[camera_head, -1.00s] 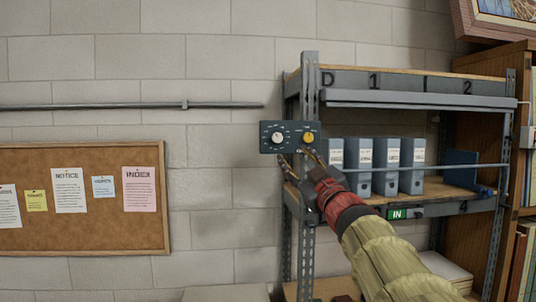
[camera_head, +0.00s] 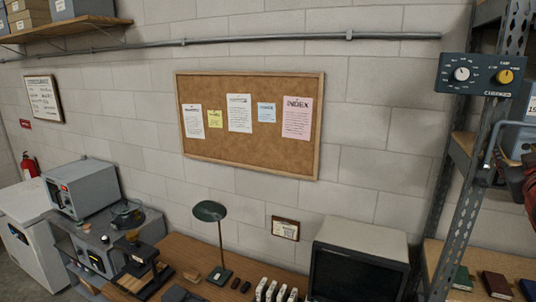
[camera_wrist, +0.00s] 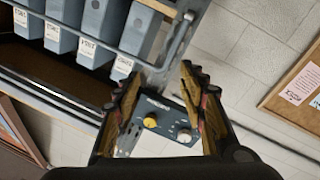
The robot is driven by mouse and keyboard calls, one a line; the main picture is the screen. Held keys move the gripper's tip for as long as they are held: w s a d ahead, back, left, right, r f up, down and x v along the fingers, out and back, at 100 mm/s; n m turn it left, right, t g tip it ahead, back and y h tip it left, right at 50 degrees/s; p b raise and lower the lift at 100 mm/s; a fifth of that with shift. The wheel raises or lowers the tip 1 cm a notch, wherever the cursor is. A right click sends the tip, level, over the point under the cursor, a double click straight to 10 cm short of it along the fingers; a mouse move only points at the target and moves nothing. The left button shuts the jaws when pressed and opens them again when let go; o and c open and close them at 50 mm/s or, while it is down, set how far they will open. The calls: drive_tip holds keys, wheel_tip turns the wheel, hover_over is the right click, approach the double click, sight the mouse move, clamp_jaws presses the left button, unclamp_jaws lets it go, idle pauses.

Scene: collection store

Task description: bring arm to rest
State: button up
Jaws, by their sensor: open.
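My gripper (camera_wrist: 160,82) is open and empty in the wrist view, its two fingers spread with yellowish inner faces. The dark control box (camera_wrist: 172,122) with a yellow knob and a white knob shows between the fingers. The gap between it and the fingers cannot be judged. In the head view the same box (camera_head: 482,74) is at the upper right, by the shelf upright. Only a bit of my arm shows at the right edge of the head view.
A metal shelf (camera_head: 462,190) stands at the right, and its blue-grey binders (camera_wrist: 92,32) show in the wrist view. A cork board (camera_head: 250,150) hangs on the wall. Below are a desk (camera_head: 195,250) with a green lamp (camera_head: 210,212), a monitor (camera_head: 357,268) and a microscope (camera_head: 140,255).

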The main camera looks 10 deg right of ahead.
drive_tip(key=s+a+f+m+g+y+b, duration=0.1)
drive_tip(key=s+a+f+g+b, duration=0.15)
drive_tip(key=f, duration=0.65)
drive_tip(key=s+a+f+m+g+y+b, duration=0.15)
drive_tip(key=a+f, duration=0.25)
drive_tip(key=f, duration=0.5)
drive_tip(key=s+a+f+g+y+b, duration=0.1)
drive_tip(key=s+a+f+g+b, duration=0.15)
drive_tip(key=f, duration=0.75)
drive_tip(key=s+a+f+n+g+y+b, duration=0.1)
drive_tip(key=s+a+f+y+b, duration=0.3)
drive_tip(key=a+f+b, duration=0.6)
drive_tip(key=s+a+f+n+g+y+b, duration=0.1)
drive_tip(key=s+a+f+n+y+b, duration=0.3)
drive_tip(key=a+f+b, duration=0.7)
drive_tip(key=s+a+f, duration=0.1)
drive_tip(key=a+f, duration=1.1)
drive_tip(key=f, duration=0.1)
drive_tip(key=shift+s, duration=0.2)
drive_tip(key=shift+d, duration=0.1)
